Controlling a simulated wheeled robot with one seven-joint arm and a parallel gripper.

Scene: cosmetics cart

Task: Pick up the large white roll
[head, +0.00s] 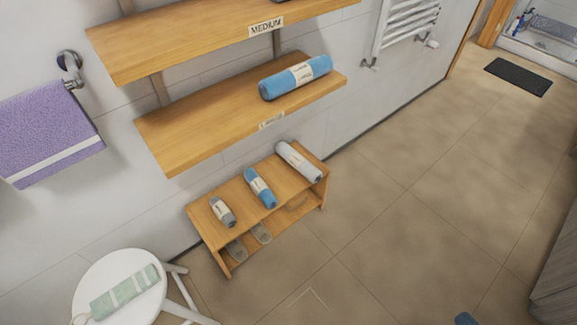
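A large white roll (299,162) with a pale band lies at the right end of the low wooden bench (237,189). It is the longest of the rolls on that bench. A blue roll (259,188) lies to its left, and a small grey roll (222,212) lies further left. All three lie apart from one another. My gripper is not in view.
A large blue roll (296,77) lies on the lower wall shelf (200,117), above the bench. A white stool (95,275) with a green towel (125,291) stands at the lower left. Slippers (261,233) sit under the bench. The tiled floor (400,210) to the right is largely clear.

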